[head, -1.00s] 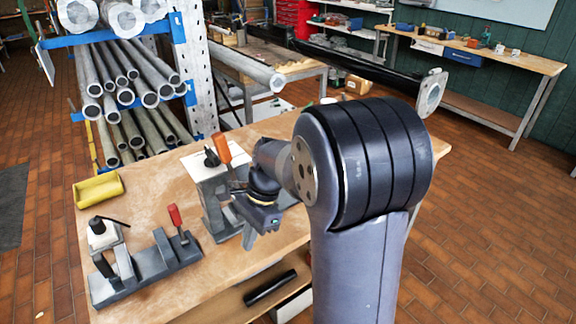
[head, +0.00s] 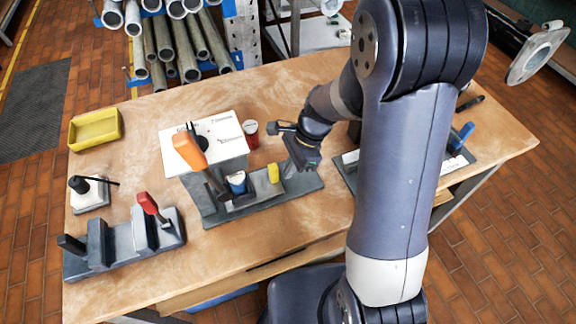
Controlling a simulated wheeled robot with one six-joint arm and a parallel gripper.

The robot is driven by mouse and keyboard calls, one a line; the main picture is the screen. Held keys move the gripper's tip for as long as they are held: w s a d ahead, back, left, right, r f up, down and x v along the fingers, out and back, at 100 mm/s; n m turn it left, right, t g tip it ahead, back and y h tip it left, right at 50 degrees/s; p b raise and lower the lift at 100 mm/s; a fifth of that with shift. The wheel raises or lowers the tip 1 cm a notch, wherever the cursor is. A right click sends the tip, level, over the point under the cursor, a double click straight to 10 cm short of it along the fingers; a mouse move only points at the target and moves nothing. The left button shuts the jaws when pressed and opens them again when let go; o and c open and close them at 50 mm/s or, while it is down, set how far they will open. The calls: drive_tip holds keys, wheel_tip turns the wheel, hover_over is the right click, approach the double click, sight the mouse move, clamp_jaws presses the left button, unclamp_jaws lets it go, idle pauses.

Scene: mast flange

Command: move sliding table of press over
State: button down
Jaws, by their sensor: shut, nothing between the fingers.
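The press stands near the middle of the wooden bench, with a white boxy head (head: 205,150), an orange lever (head: 189,151) and a long grey base (head: 290,187). A grey sliding part (head: 245,201), which looks like its table, lies low in front of the head. A blue-and-white cylinder (head: 237,183) and a small yellow block (head: 273,173) are at it. My gripper (head: 300,162) is shut and empty, just right of the yellow block and above the base's right part. I cannot tell whether it touches the press.
A red cylinder (head: 250,134) stands behind the press. Another fixture with a blue handle (head: 462,137) is on the right, partly hidden by my arm.

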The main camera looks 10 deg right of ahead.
drive_tip(key=shift+a, duration=0.2)
drive_tip(key=shift+s+a, duration=0.3)
drive_tip(key=shift+a, duration=0.55)
drive_tip(key=shift+s, duration=0.1)
drive_tip(key=shift+d, duration=0.1)
